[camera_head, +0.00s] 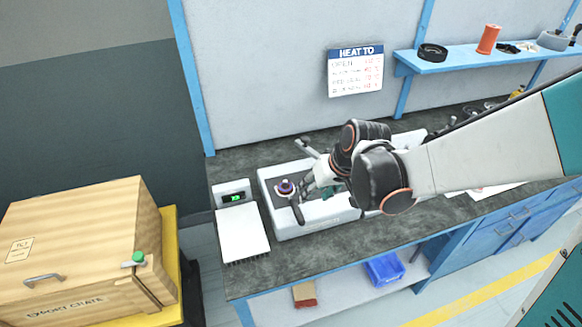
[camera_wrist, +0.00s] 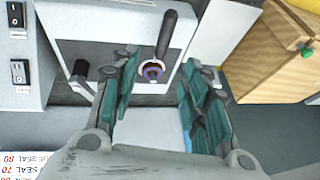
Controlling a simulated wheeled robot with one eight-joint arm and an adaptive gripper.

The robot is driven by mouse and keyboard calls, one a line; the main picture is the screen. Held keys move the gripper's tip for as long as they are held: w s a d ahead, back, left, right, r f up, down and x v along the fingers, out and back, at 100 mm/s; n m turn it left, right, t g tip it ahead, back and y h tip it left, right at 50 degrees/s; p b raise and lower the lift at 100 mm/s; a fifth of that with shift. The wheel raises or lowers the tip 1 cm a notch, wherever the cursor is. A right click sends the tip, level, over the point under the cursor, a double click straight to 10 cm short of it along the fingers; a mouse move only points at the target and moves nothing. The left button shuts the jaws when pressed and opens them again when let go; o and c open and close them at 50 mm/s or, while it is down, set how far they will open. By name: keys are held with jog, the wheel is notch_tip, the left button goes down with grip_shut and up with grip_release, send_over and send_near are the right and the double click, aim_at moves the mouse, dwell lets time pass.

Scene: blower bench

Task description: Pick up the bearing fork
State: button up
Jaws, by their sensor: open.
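What looks like the bearing fork (camera_head: 297,211) is a dark-handled tool on the white bench unit (camera_head: 282,229). Its handle points toward the bench front, and its far end meets a round part with a purple ring (camera_head: 285,187). In the wrist view the dark handle (camera_wrist: 173,38) runs up from that ring (camera_wrist: 152,70). My gripper (camera_head: 306,188) is over the unit, just right of the ring and handle. In the wrist view its teal-padded fingers (camera_wrist: 159,65) are spread, with the ring showing between their tips. Nothing is held. Whether the fingers touch anything is unclear.
A white scale-like box with a green display (camera_head: 235,198) stands left of the unit. A grey lever (camera_head: 307,147) rises behind it. A wooden crate (camera_head: 80,245) stands at the left. A blue shelf (camera_head: 470,54) hangs at the back right. My arm hides the bench's middle.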

jog(key=b, duration=0.2)
send_over(297, 207)
jog(key=s+d, duration=0.2)
notch_tip(297, 207, down, 7)
jog(key=shift+w+f, duration=0.1)
jog(key=shift+w, duration=0.05)
jog(key=shift+a+b+x, duration=0.1)
jog(key=shift+b+x, duration=0.5)
jog(key=shift+x, duration=0.8)
jog(key=shift+a+b+x, duration=0.15)
jog(key=shift+b+x, duration=0.45)
jog(key=shift+x, duration=0.8)
jog(key=shift+c, duration=0.2)
grip_shut()
